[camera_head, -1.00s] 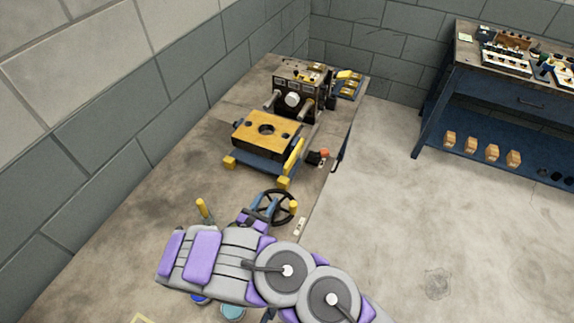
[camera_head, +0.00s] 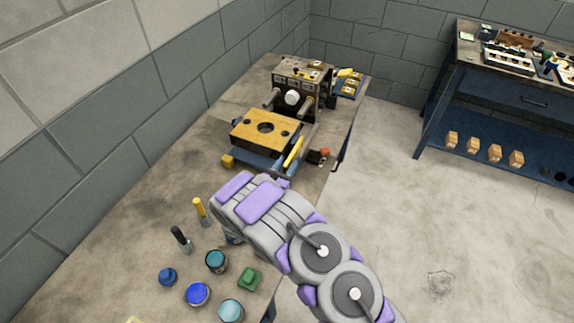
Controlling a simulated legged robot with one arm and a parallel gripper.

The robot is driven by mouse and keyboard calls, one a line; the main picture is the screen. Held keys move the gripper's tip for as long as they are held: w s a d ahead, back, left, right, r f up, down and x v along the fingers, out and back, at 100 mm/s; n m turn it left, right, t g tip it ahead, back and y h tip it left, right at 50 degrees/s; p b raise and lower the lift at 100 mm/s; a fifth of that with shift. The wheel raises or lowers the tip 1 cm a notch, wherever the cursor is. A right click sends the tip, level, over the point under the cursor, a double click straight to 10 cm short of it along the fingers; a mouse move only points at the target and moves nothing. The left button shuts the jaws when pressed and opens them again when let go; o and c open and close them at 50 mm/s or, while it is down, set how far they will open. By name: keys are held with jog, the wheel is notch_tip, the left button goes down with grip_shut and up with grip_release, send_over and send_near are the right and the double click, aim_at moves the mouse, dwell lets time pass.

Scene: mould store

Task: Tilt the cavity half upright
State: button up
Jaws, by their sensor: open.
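The cavity half appears to be the dark block with a worn yellow top and a round central hole (camera_head: 252,127). It lies flat, hole upward, on a blue base (camera_head: 247,157) on the bench. An upright dark frame (camera_head: 311,101) with metal rods and a round pale boss stands right behind it. A yellow bar handle (camera_head: 293,152) leans at the block's front right. My grey and purple arm reaches in from the lower right and ends just in front of the base. My gripper's fingers are hidden behind the arm; I see no contact with the block.
Several paint pots, including a dark blue one (camera_head: 198,294), a green block (camera_head: 250,279) and upright yellow (camera_head: 201,211) and black-handled (camera_head: 181,239) tools stand at front left. A block wall borders the bench's left. A second bench (camera_head: 519,95) stands far right beyond open floor.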

jog(key=shift+w+d, duration=0.2)
jog(key=shift+w, duration=0.25)
grip_shut()
dwell(0.4)
